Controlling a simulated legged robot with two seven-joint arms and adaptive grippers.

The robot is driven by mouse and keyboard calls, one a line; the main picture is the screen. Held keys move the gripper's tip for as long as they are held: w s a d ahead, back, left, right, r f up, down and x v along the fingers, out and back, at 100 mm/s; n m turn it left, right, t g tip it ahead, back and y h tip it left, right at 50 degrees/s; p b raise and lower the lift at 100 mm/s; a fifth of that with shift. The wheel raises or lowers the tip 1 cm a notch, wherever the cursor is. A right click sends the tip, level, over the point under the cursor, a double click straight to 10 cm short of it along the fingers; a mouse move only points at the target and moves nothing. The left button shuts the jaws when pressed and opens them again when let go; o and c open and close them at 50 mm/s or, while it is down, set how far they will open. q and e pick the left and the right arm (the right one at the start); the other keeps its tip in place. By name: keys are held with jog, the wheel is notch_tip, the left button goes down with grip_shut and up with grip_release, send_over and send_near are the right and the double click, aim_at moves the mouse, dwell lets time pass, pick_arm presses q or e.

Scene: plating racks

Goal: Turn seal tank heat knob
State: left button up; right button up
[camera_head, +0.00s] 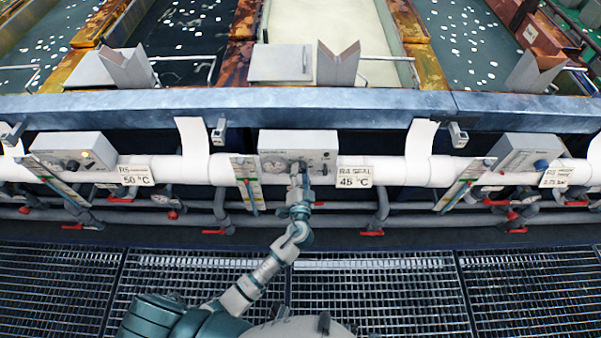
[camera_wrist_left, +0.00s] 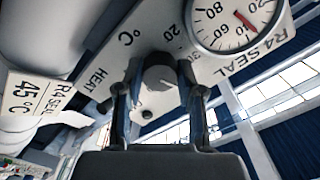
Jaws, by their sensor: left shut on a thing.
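The seal tank's heat control box (camera_head: 322,141) is a pale grey panel at centre in the head view, above a white label (camera_head: 355,177) reading R4 SEAL 45 °C. My left gripper (camera_head: 297,170) reaches up to the front of this box and covers part of it. HEAT and a degree scale are printed around the knob. A round gauge (camera_wrist_left: 240,18) with a red needle is beside it.
Similar control boxes stand at left (camera_head: 73,150) and right (camera_head: 525,152). A thick white pipe (camera_head: 400,171) runs behind them, with red-handled valves (camera_head: 372,233) below. Tanks lie beyond the blue-grey rail (camera_head: 400,101). The grating floor (camera_head: 390,290) in front is clear.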

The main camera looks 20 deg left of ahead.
pick_arm(q)
jog(key=shift+r+m, duration=0.1)
jog(key=shift+m, duration=0.8)
jog(key=m+p, duration=0.2)
jog(key=m, duration=0.1)
jog(key=shift+m, duration=0.3)
jog(key=m+p, duration=0.1)
jog(key=m, duration=0.2)
jog(key=shift+m, duration=0.5)
pick_arm(e)
jog(key=s+d+f, duration=0.1)
jog(key=s+f, duration=0.3)
jog(key=s, duration=0.3)
jog(key=shift+s+d+f, duration=0.25)
jog(key=shift+f, duration=0.1)
pick_arm(q)
jog(key=shift+f, duration=0.2)
jog(key=o, duration=1.1)
jog(key=shift+o, duration=0.2)
jog(key=shift+r, duration=0.1)
